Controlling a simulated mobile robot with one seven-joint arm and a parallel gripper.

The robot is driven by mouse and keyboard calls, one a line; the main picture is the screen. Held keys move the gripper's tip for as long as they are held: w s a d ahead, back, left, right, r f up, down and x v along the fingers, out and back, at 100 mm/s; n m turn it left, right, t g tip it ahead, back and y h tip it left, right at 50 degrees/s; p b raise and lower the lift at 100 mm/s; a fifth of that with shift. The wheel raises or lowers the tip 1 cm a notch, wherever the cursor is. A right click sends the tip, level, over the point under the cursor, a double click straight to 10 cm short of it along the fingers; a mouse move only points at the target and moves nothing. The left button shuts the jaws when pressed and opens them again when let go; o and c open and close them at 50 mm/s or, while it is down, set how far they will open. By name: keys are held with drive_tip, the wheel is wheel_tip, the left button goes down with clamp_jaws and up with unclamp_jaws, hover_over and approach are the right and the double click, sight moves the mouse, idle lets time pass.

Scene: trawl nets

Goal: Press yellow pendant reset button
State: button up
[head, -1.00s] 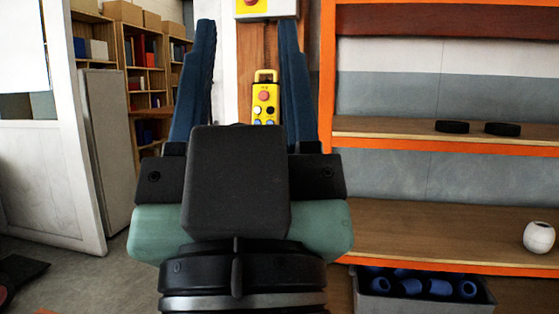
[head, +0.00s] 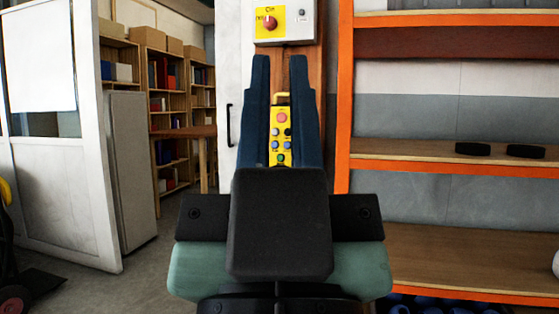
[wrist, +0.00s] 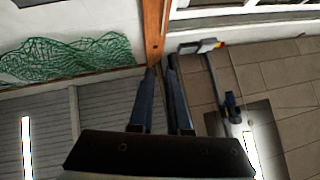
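The yellow pendant (head: 281,137) hangs upright against a wooden post, in the middle of the head view. It has a large red button (head: 282,117) at the top, several smaller dark and blue buttons below, and a green one (head: 280,158) near the bottom. Labels are too small to read, so I cannot tell which is reset. My gripper (head: 280,60) points up and away, with two blue fingers partly apart and nothing visible between them. The pendant shows beyond the gap, its edges partly hidden by the fingers. In the wrist view the fingertips (wrist: 161,66) are narrowly apart; the pendant is not recognisable there.
A grey control box (head: 300,28) with a red button on a yellow plate is above the pendant. An orange-framed shelf (head: 420,165) with black discs stands right. A white partition (head: 55,190) is left. The wrist view shows green netting (wrist: 70,60) and a long-handled tool (wrist: 213,75).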

clamp_jaws()
idle(1.4)
wheel_tip(320, 180, up, 37)
drive_tip(key=p, duration=3.6)
drive_tip(key=shift+p, duration=0.4)
drive_tip(key=shift+f, duration=0.1)
